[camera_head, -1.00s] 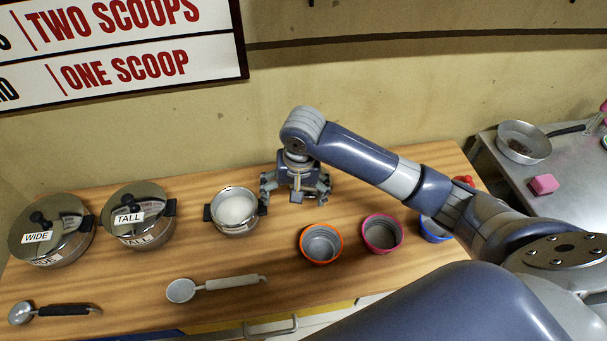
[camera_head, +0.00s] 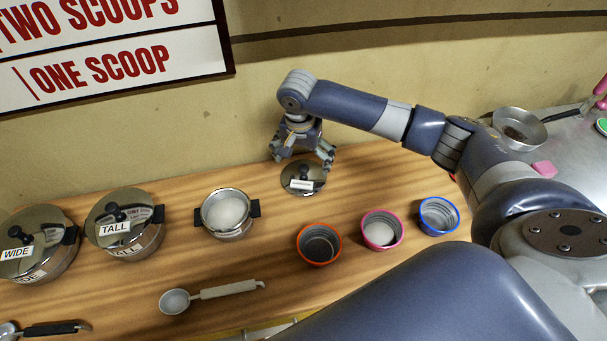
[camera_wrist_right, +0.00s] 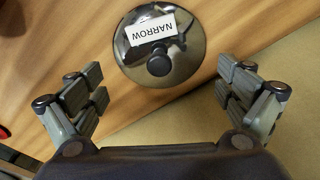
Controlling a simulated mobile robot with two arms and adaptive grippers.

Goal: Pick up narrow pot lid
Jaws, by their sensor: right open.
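The narrow pot lid (camera_head: 303,182) lies flat on the wooden counter near the wall. It is a round shiny lid with a dark knob and a white label. In the right wrist view the lid (camera_wrist_right: 183,65) shows its knob and the label NARROW. My right gripper (camera_head: 302,156) is open and empty, above the lid and a little toward the wall. In the wrist view its fingers are spread wide, and the lid lies ahead of them, roughly centred. My left gripper is not in view.
An open narrow pot (camera_head: 228,232) with pale contents stands left of the lid. Lidded TALL (camera_head: 135,245) and WIDE (camera_head: 60,265) pots stand further left. Orange (camera_head: 319,260), pink (camera_head: 398,240) and blue-rimmed (camera_head: 456,228) cups are at right. A scoop (camera_head: 225,290) lies in front.

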